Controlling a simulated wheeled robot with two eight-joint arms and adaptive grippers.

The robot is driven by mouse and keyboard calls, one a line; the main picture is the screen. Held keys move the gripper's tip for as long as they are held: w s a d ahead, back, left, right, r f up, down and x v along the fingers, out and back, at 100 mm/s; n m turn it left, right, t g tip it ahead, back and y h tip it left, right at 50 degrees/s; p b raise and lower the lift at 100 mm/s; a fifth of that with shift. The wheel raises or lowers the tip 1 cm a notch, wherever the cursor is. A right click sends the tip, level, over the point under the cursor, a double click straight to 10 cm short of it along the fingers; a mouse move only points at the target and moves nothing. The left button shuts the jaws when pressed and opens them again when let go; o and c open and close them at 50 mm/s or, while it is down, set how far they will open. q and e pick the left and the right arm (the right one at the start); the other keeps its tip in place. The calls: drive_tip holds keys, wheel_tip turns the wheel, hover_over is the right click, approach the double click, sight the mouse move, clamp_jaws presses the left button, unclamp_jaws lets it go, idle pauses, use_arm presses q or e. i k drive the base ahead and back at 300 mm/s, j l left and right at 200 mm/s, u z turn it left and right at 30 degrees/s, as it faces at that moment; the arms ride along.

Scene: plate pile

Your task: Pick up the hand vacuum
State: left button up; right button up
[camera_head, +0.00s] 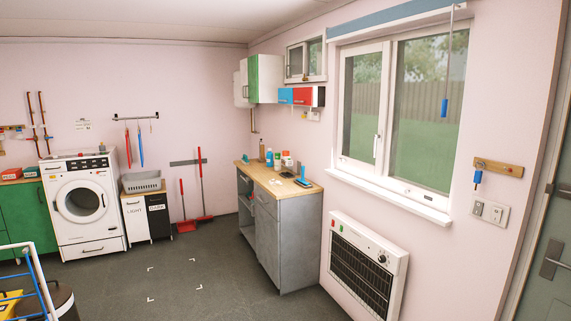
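I cannot make out a hand vacuum with certainty. A small dark and blue item (303,182) lies at the near end of the wooden worktop (309,190); it is too small to tell what it is. Neither of my grippers is in view.
Bottles (269,156) stand on the worktop of a grey cabinet (293,245). A washing machine (85,205), bins (134,219) and a red dustpan (186,226) line the back wall. A heater (369,270) is at right. A blue and white frame (40,283) is at lower left. The middle floor is clear.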

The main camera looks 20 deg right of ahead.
sight(287, 165)
drive_tip(key=i+u, duration=0.15)
drive_tip(key=i, duration=1.85)
drive_tip(key=i+j, duration=0.1)
drive_tip(key=i, duration=2.15)
drive_tip(key=i+z, duration=0.8)
drive_tip(key=i+j+z, duration=0.15)
drive_tip(key=z, duration=0.25)
drive_tip(key=i+j+z, duration=0.3)
drive_tip(key=z, duration=0.15)
drive_tip(key=i, duration=0.1)
